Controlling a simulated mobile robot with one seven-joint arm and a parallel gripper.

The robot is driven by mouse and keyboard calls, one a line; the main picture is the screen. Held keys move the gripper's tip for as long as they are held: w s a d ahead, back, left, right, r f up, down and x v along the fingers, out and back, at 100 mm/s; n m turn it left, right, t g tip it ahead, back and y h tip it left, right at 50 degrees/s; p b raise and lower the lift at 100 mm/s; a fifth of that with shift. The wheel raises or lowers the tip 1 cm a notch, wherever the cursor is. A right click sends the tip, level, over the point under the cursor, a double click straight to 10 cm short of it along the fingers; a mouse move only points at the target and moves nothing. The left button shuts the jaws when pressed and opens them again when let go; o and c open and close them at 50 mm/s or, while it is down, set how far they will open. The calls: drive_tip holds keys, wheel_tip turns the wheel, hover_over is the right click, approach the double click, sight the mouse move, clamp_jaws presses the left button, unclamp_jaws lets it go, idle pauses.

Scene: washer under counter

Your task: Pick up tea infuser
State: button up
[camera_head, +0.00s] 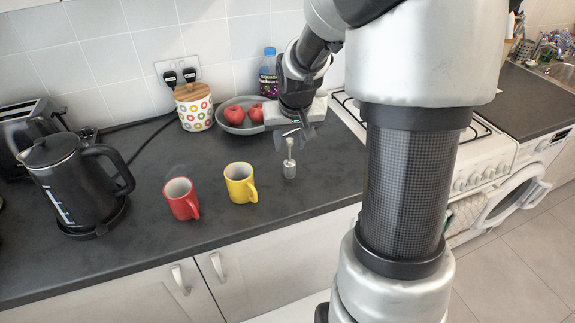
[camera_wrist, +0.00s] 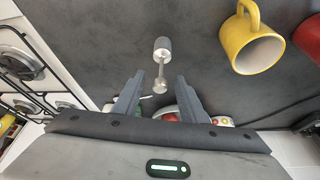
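The tea infuser (camera_head: 289,167) is a small metal cylinder with a thin stem, at the counter's middle, right of the yellow mug. In the wrist view the tea infuser (camera_wrist: 162,48) has its stem and small knob end pointing toward my gripper. My gripper (camera_head: 291,138) is above the infuser, pointing down. In the wrist view my gripper (camera_wrist: 160,78) has its two fingers apart, one on each side of the knob end, with gaps showing. I cannot tell how far the fingertips are above the knob.
A yellow mug (camera_head: 240,183) and a red mug (camera_head: 181,198) stand left of the infuser. Behind are a grey bowl (camera_head: 232,127) with red apples, a dotted jar (camera_head: 194,107) and a bottle (camera_head: 268,74). A black kettle (camera_head: 75,182) is far left; a hob (camera_head: 480,131) is right.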

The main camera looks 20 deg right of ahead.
clamp_jaws()
idle(0.3)
